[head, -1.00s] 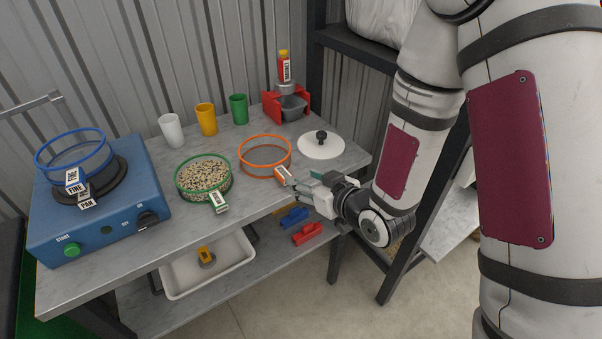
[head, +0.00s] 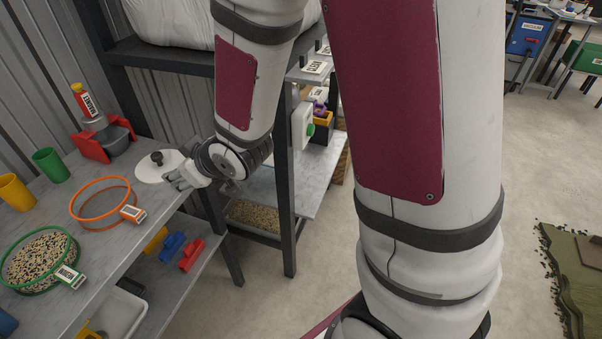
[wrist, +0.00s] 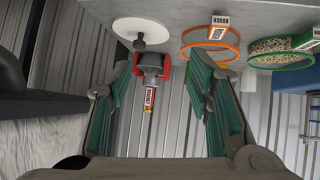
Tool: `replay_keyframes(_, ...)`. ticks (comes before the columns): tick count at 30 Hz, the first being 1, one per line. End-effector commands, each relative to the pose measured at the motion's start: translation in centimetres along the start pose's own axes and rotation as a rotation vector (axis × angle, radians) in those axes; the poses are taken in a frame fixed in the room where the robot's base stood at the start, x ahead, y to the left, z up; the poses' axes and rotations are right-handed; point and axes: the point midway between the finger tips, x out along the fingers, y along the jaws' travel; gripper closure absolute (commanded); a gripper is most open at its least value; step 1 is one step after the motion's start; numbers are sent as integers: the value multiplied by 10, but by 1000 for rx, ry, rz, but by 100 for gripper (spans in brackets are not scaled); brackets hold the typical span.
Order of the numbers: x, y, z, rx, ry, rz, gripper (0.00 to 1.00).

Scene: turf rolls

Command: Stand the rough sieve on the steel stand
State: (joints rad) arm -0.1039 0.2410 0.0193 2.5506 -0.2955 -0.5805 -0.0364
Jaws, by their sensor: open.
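The orange-rimmed sieve (head: 101,203) lies on the grey worktop, with a white label tab (head: 132,213) toward the front. In the wrist view the orange sieve (wrist: 210,53) is at upper right and its tab seems to read ROUGH. My gripper (head: 180,179) is in front of the white lid, right of the sieve and apart from it. In the wrist view my gripper (wrist: 170,75) has its green-lined fingers apart with nothing between them. I cannot make out a steel stand for certain.
A green-rimmed sieve of grain (head: 40,260) stands left of the orange one. Dark rack posts (head: 288,215) stand right of the worktop; open floor (head: 500,170) lies farther right.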

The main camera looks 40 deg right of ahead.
Motion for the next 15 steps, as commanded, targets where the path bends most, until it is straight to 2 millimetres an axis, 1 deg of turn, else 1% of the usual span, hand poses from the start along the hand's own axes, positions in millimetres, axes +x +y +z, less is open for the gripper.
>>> replay_keyframes(1,-16,11,-7,10,-25,33,54)
replay_keyframes(3,-39,24,-7,34,-80,72,54)
replay_keyframes(5,-59,32,-7,58,-126,102,54)
replay_keyframes(7,-85,40,-5,89,-179,132,54)
replay_keyframes(11,-136,47,3,160,-273,175,54)
replay_keyframes(12,-152,47,7,183,-302,184,54)
replay_keyframes(14,-177,45,13,219,-343,193,54)
replay_keyframes(15,-194,42,18,244,-370,197,54)
